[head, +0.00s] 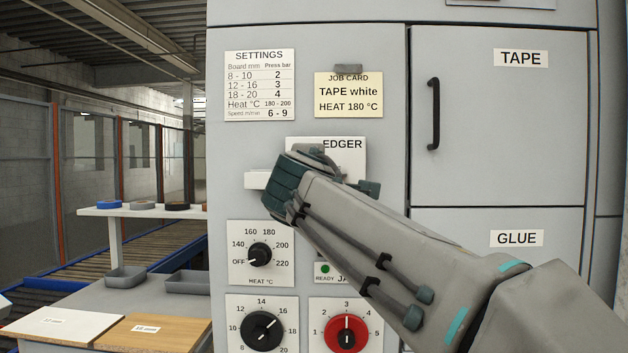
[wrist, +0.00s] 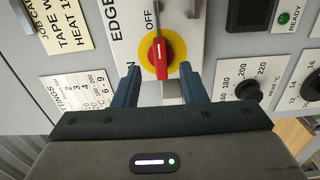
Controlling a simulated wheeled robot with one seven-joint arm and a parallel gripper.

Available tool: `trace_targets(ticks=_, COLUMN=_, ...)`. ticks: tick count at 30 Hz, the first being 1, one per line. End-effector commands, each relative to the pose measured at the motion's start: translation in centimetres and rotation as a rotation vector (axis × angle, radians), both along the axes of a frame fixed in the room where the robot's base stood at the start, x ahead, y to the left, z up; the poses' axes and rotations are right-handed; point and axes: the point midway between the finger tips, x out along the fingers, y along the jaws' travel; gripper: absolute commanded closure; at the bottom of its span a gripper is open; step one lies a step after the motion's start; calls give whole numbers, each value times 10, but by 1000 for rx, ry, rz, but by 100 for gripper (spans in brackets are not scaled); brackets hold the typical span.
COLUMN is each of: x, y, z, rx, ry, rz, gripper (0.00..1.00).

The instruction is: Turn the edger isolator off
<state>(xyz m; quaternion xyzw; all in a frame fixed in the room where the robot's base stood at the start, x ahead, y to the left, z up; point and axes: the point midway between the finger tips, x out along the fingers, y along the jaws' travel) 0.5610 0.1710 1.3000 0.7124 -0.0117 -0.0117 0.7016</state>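The edger isolator shows in the wrist view as a red handle (wrist: 159,60) on a round yellow plate (wrist: 176,46). The handle lies along the line to the word OFF, its far end towards that word; part of the ON mark shows at its left. My gripper (wrist: 162,84) is open, with one finger on each side of the handle's near end and visible gaps between. In the head view my gripper (head: 290,183) is in front of the white EDGER label (head: 343,146) and hides the isolator.
The HEAT dial (head: 260,254) and two lower dials, one black (head: 261,330) and one on red (head: 346,335), sit below my gripper. A green READY lamp (head: 325,269) is beside my arm. The TAPE door's black handle (head: 433,113) stands out at right.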

Motion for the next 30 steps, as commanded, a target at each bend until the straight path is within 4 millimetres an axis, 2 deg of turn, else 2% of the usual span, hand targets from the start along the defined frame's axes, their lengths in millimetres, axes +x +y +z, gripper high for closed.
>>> trace_targets(ticks=1, x=-13, y=0, z=1, rx=0, ry=-3, rz=1, gripper=62)
trace_targets(ticks=6, x=-46, y=1, z=0, rx=0, ry=-1, rz=0, gripper=62)
trace_targets(ticks=12, x=-70, y=2, z=0, rx=0, ry=0, rz=-1, gripper=62)
trace_targets(ticks=17, x=-78, y=2, z=0, rx=0, ry=0, rz=-2, gripper=62)
trace_targets(ticks=26, x=-78, y=2, z=-1, rx=2, ry=4, rz=-3, gripper=62)
trace_targets(ticks=30, x=-73, y=-14, z=-14, rx=57, ry=77, rz=-39, gripper=62)
